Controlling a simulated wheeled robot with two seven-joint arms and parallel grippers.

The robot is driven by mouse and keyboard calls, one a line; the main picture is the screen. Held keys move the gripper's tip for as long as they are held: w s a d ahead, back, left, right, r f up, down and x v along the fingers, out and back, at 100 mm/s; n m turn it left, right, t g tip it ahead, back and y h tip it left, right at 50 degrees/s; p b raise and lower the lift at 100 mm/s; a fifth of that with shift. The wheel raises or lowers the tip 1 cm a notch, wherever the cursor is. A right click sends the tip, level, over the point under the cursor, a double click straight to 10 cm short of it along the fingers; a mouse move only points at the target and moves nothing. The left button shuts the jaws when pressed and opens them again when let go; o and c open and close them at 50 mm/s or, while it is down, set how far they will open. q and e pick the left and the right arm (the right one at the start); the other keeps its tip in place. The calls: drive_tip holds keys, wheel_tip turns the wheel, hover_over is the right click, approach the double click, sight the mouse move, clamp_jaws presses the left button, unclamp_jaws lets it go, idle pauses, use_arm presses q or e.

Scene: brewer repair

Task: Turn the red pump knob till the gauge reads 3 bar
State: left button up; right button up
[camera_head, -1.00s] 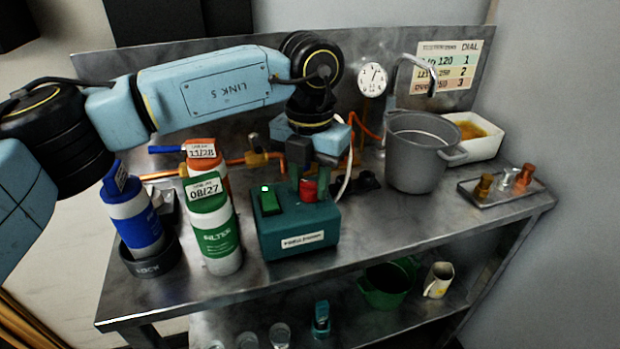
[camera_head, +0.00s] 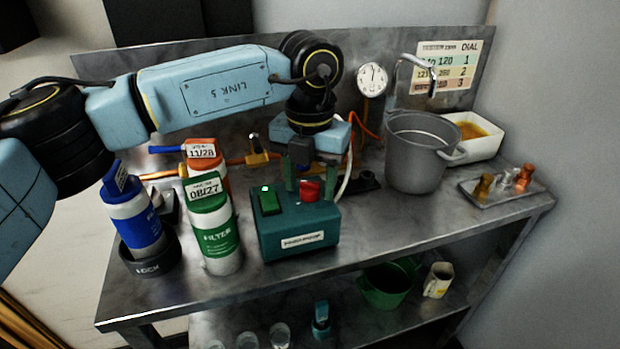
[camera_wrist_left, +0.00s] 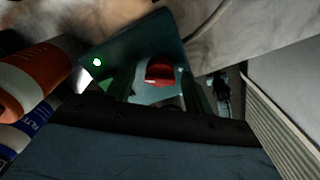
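The red pump knob (camera_head: 310,191) sits on top of the green pump box (camera_head: 290,240), beside a green switch with a lit green light. My left gripper (camera_head: 310,180) points down over the knob with its fingers spread, one on each side. In the left wrist view the red knob (camera_wrist_left: 160,72) lies between the two fingers (camera_wrist_left: 158,92), with gaps on both sides. The white round gauge (camera_head: 372,80) stands behind the box; its dark needle points roughly up, but its numbers are too small to read. My right gripper is not in view.
Blue, green (camera_head: 213,235) and orange filter bottles stand left of the box. A grey pot (camera_head: 415,160) stands to its right, with a white tray (camera_head: 482,140) behind and a small metal tray (camera_head: 497,192) at far right. The bench's front right is clear.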

sight(310, 182)
use_arm(q)
drive_tip(key=shift+r, duration=0.25)
wheel_tip(310, 182, up, 13)
drive_tip(key=p, duration=0.2)
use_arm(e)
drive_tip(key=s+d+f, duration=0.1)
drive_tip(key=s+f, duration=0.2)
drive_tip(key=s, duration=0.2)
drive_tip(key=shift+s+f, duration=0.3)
